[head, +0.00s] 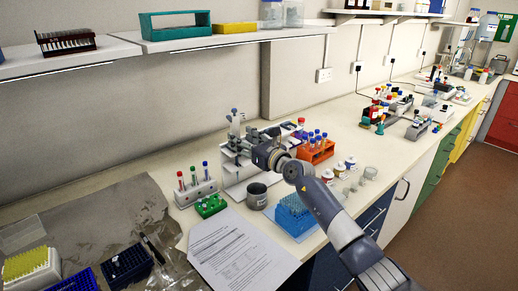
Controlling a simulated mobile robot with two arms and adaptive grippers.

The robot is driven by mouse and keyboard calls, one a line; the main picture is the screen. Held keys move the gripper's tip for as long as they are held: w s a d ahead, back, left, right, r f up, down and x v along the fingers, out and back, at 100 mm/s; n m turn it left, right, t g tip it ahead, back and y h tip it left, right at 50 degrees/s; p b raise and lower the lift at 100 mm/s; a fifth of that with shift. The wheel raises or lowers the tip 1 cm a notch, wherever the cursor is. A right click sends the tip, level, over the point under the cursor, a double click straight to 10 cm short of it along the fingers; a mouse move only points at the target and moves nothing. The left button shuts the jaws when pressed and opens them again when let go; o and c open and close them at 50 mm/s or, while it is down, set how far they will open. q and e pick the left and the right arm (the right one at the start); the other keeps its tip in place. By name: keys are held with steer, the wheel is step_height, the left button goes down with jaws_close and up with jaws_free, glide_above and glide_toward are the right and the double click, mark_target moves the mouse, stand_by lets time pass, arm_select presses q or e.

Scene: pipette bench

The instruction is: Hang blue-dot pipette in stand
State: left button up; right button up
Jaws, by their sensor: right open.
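The white pipette stand (233,179) is on the bench near the middle of the head view. At least one grey-white pipette (236,122) shows upright at the stand's top. My right gripper (243,146) reaches in from the right and is at the stand's upper part, partly covering it. The gripper is open; whether it touches a pipette I cannot tell. No blue dot can be made out at this size. My left gripper is out of view.
Close to the stand are a rack of colour-capped tubes (197,193), a green rack (210,206), a grey metal cup (257,196), a blue tip box (294,218) and an orange rack (316,153). A printed sheet (238,252) lies in front. A grey mat (95,222) is at left.

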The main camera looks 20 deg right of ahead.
steer(key=v, duration=1)
